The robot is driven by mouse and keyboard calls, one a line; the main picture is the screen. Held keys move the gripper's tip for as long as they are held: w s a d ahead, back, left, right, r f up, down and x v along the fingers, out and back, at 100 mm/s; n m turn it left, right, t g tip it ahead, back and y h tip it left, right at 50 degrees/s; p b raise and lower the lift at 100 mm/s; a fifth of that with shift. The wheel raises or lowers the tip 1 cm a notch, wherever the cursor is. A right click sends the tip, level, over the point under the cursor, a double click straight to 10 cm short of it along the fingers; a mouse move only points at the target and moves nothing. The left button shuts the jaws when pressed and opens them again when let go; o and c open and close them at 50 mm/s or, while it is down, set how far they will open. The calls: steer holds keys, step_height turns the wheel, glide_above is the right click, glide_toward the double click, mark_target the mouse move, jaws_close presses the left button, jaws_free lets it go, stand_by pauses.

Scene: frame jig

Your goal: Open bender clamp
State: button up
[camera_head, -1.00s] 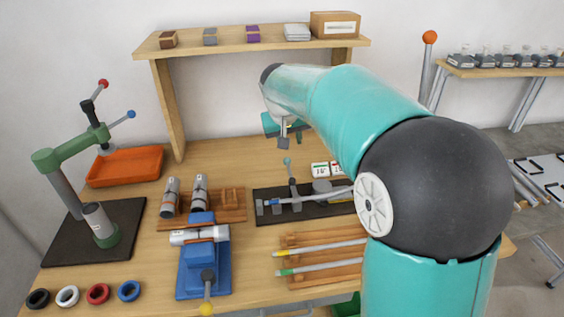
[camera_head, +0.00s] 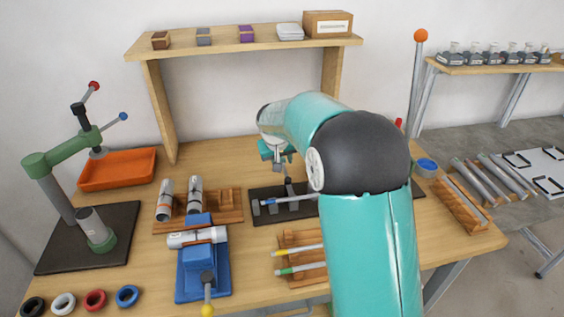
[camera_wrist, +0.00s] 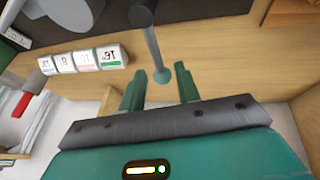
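The bender sits on a black base plate (camera_head: 268,217) at the middle of the bench, partly hidden by my arm. Its upright clamp lever (camera_head: 286,173) is a thin grey rod. In the wrist view the lever (camera_wrist: 154,48) ends in a teal ball knob (camera_wrist: 162,75). My gripper (camera_head: 277,160) is above the bender plate. In the wrist view my gripper (camera_wrist: 160,84) is open, with the knob at the gap between its two green fingertips. Space shows on both sides of the knob, and I cannot tell its exact depth.
White numbered blocks (camera_wrist: 88,58) stand near the bender. A blue vise (camera_head: 203,270) holding a silver tube is to the left, with a wooden rack (camera_head: 226,200) behind it. A green press (camera_head: 95,225) and orange tray (camera_head: 118,168) are further left. A shelf (camera_head: 245,42) spans the back.

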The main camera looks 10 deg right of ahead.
steer(key=shift+x, duration=0.8)
jaws_close()
steer(key=shift+r, duration=0.15)
steer(key=shift+w, duration=0.1)
